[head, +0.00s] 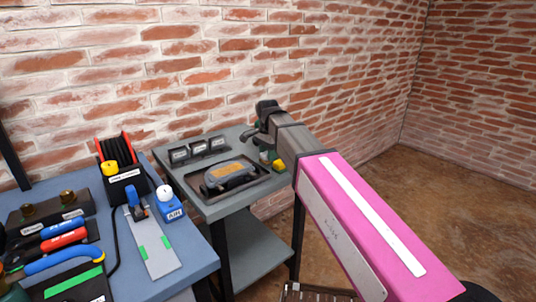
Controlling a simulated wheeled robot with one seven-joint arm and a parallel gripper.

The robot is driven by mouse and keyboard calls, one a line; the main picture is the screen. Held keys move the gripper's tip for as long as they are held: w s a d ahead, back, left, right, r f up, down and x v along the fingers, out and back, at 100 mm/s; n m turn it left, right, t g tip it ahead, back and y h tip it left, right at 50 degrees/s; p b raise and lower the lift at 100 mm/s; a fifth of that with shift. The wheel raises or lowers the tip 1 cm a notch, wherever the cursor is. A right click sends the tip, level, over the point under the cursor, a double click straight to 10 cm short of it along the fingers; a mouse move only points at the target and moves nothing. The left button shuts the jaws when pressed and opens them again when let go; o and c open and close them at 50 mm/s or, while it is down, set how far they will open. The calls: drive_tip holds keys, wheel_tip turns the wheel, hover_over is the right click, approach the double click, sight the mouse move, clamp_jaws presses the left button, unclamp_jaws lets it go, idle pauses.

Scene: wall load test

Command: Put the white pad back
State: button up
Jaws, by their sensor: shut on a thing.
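My gripper (258,133) is over the back right of the grey table, at the end of my pink and grey arm. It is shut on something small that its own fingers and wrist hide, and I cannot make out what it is. I cannot clearly see a white pad in the grip. Three small dark holders with white labels (198,149) stand in a row at the back left of the grey table (222,208), left of my gripper.
A black tray (207,196) holding a grey, orange-marked device (230,171) lies in front of the holders. Small yellow and green pieces (279,166) are beside my arm. The blue bench (190,245) carries a cable reel (121,165), a white-topped blue block (170,204) and tools.

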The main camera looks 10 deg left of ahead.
drive_tip(key=shift+f, duration=0.15)
drive_tip(key=o, duration=0.9)
wheel_tip(320, 180, up, 12)
drive_tip(key=shift+r, duration=0.15)
idle(0.4)
